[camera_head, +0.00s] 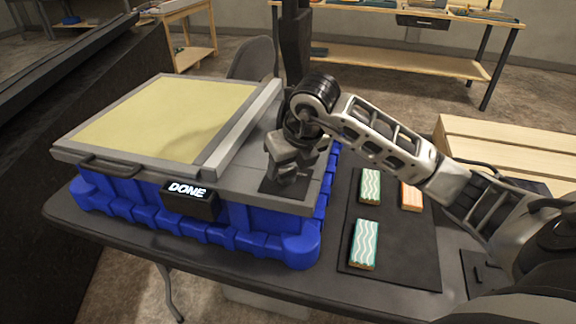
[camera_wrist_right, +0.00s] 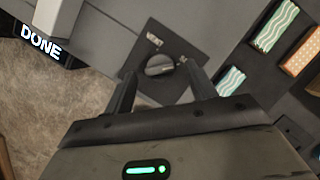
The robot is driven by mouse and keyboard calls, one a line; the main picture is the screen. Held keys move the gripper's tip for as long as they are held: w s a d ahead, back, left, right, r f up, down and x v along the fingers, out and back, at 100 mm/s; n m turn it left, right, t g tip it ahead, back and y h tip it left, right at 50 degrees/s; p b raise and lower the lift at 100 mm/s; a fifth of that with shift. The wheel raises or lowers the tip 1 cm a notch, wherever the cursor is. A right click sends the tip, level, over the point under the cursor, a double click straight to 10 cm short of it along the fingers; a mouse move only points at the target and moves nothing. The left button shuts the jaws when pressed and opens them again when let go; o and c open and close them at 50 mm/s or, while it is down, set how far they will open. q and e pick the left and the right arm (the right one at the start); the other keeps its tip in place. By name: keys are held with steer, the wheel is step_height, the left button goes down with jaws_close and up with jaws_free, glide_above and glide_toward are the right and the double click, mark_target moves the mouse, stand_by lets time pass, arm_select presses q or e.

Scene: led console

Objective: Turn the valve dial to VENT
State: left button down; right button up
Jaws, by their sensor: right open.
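The valve dial (camera_wrist_right: 159,65) is a grey round knob on a square black plate (camera_wrist_right: 150,48) in the right wrist view. Small pale labels sit beside it, too small to read, so I cannot tell its setting. In the head view the plate (camera_head: 270,188) lies on the console's grey top at its right front corner, and my gripper hides the dial. My right gripper (camera_head: 286,178) points down over the plate. It is open, and in the wrist view its fingers (camera_wrist_right: 160,78) are on either side of the dial, with no clear contact. My left gripper is not in view.
The blue console has a yellowish panel (camera_head: 160,115) and a black display (camera_head: 188,200) reading DONE on its front.

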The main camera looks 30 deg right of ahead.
steer(key=shift+x, duration=0.85)
steer(key=c, duration=1)
steer(key=shift+o, duration=0.2)
